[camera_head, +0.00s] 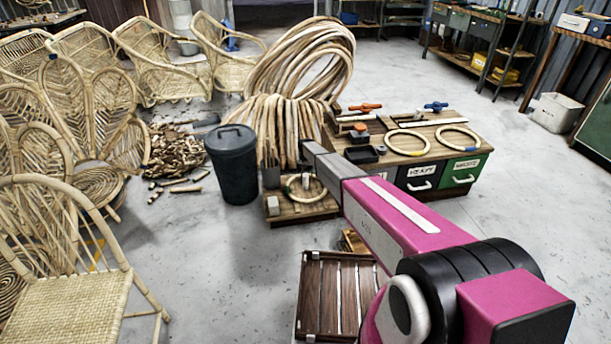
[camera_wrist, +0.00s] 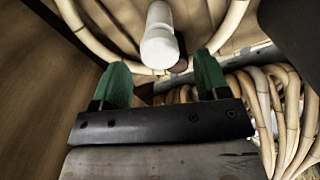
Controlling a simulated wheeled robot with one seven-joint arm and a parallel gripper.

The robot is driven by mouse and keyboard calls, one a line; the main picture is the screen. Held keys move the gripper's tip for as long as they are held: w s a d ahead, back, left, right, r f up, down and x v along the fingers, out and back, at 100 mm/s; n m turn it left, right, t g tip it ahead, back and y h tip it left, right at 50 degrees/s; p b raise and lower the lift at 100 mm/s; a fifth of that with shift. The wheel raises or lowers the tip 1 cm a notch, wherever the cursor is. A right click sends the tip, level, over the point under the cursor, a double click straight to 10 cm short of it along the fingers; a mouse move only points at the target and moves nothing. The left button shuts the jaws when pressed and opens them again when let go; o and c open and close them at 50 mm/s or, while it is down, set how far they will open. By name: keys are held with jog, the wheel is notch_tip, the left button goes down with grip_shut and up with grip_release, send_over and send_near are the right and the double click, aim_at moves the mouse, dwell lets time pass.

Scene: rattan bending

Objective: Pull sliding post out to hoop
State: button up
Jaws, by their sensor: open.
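In the wrist view, my gripper (camera_wrist: 160,66) is open, with two green fingers spread apart. A white round post (camera_wrist: 158,35) lies ahead of and between the fingertips. My gripper is hidden there behind my arm.
A large rattan coil (camera_head: 300,65) stands behind the board. A dark bin (camera_head: 233,170) stands to its left. A workbench (camera_head: 440,140) with two larger hoops is at its right. A slatted crate (camera_head: 333,300) lies in front. Rattan chairs (camera_head: 75,300) fill the left.

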jog(key=shift+f, duration=1.3)
grip_shut()
jog(key=s+d, duration=0.3)
jog(key=s, duration=0.8)
jog(key=shift+s+d, duration=0.2)
jog(key=shift+s, duration=0.2)
grip_release()
jog(key=shift+r, duration=0.1)
notch_tip(320, 180, up, 11)
jog(key=shift+f, duration=0.2)
